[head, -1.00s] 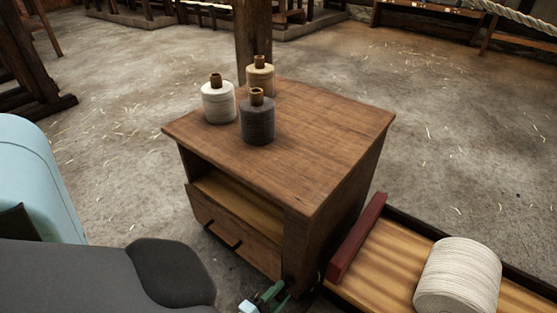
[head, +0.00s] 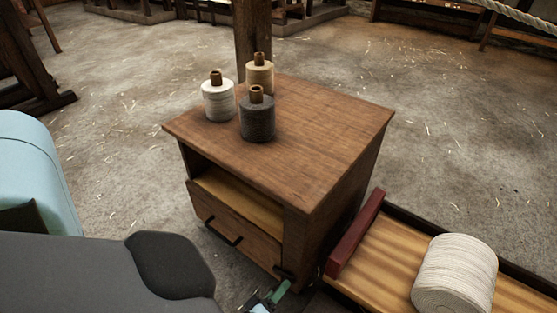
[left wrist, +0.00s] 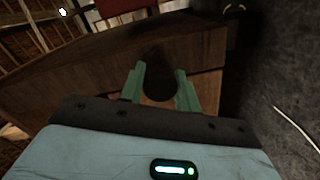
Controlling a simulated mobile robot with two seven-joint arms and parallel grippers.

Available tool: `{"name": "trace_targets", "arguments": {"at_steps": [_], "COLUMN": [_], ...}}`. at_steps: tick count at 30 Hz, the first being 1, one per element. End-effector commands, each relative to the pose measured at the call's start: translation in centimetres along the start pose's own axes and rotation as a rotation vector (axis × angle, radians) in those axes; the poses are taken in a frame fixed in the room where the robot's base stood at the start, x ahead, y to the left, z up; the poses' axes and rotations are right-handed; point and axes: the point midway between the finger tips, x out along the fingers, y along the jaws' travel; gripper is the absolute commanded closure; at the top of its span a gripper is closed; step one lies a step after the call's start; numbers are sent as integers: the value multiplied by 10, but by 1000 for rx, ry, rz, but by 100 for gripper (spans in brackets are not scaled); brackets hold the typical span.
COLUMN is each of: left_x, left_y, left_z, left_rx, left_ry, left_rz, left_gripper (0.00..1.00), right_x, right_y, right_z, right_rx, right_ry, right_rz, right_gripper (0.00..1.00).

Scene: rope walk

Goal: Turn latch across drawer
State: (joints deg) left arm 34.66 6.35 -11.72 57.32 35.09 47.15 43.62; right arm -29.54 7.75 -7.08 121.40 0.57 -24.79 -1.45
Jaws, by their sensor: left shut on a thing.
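The wooden cabinet (head: 330,215) stands in the middle of the head view. Its drawer (head: 235,238), with a dark bar handle (head: 222,232), is below an open shelf and looks closed. The dark latch (head: 284,272) is at the lower right of the drawer front and now looks nearly level. My left gripper (head: 272,296), with green fingers, is at the latch, low in the head view. In the left wrist view its fingers (left wrist: 161,88) stand either side of a dark rounded piece (left wrist: 159,75), the latch, and are shut on it. My right gripper is not in view.
Three thread spools, white (head: 218,100), tan (head: 260,75) and dark grey (head: 257,118), stand on the cabinet top. A tray with a red edge (head: 355,235) and a white rope spool (head: 455,274) is close at right. Straw-strewn floor lies around.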

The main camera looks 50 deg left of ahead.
Motion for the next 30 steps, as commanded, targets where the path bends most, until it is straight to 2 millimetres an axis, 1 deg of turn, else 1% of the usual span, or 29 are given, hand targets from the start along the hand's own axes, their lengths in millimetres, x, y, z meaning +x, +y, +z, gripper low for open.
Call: {"name": "trace_targets", "arguments": {"at_steps": [6,13,21,30], "left_x": [0,0,0,0], "left_y": [0,-1,-1,-1], "left_z": [0,0,0,0], "left_rx": [162,279,335,344], "left_ry": [8,13,15,14], "left_rz": [-9,-14,-16,-16], "left_gripper": [91,91,90,90], "right_x": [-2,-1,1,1], "right_y": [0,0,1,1], "right_z": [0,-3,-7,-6], "right_rx": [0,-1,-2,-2], "right_ry": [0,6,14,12], "right_rz": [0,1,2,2], "right_gripper": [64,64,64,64]}}
